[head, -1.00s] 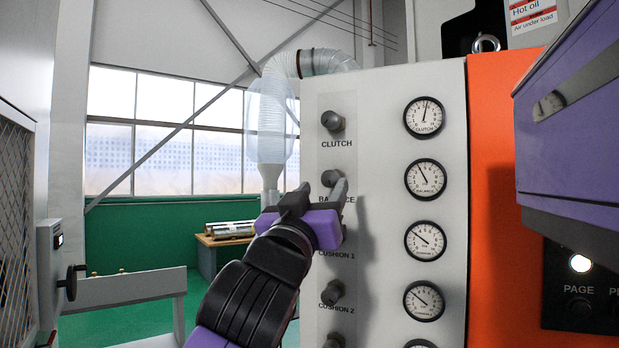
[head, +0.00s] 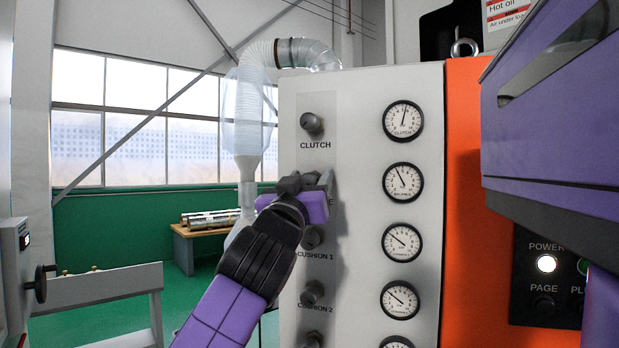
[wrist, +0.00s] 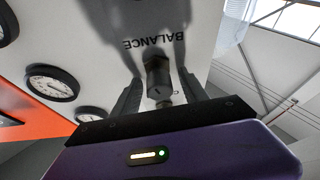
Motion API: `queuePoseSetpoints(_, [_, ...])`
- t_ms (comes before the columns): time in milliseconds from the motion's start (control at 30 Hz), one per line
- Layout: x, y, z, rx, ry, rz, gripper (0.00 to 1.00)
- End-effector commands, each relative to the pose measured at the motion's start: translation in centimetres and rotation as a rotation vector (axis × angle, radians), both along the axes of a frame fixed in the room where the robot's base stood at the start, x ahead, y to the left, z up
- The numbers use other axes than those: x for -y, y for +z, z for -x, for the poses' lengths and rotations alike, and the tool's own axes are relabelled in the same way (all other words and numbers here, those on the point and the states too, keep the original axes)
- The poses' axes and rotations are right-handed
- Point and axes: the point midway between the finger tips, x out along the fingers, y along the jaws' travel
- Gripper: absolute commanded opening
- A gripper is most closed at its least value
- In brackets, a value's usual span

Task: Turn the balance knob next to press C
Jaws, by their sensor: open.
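The balance knob (wrist: 157,72) is a dark grey cylinder on the white panel, beside the upside-down BALANCE label in the wrist view. My gripper (wrist: 160,84) is open, with one finger on each side of the knob. I cannot tell whether either finger touches it. In the head view my gripper (head: 310,184) is at the panel below the clutch knob and hides most of the balance knob and its label. The balance gauge (head: 402,182) is right of it, its needle pointing up and left.
The clutch knob (head: 312,123) is above, and the cushion 1 knob (head: 312,238) and cushion 2 knob (head: 312,293) are below. A column of gauges lies to the right, then an orange panel (head: 464,200). A clear duct (head: 250,110) hangs at the left.

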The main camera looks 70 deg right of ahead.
Motion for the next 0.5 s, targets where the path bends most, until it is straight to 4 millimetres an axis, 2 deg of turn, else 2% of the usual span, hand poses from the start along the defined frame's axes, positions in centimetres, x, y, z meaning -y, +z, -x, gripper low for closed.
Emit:
queuePoseSetpoints(100, [-0.02,-0.03,-0.01,0.000,0.000,0.000,0.52])
queuePoseSetpoints(367, [-0.03,-0.02,0.00,0.001,0.000,0.000,0.01])
queuePoseSetpoints(500, [-0.04,-0.08,0.00,0.004,0.001,0.000,0.00])
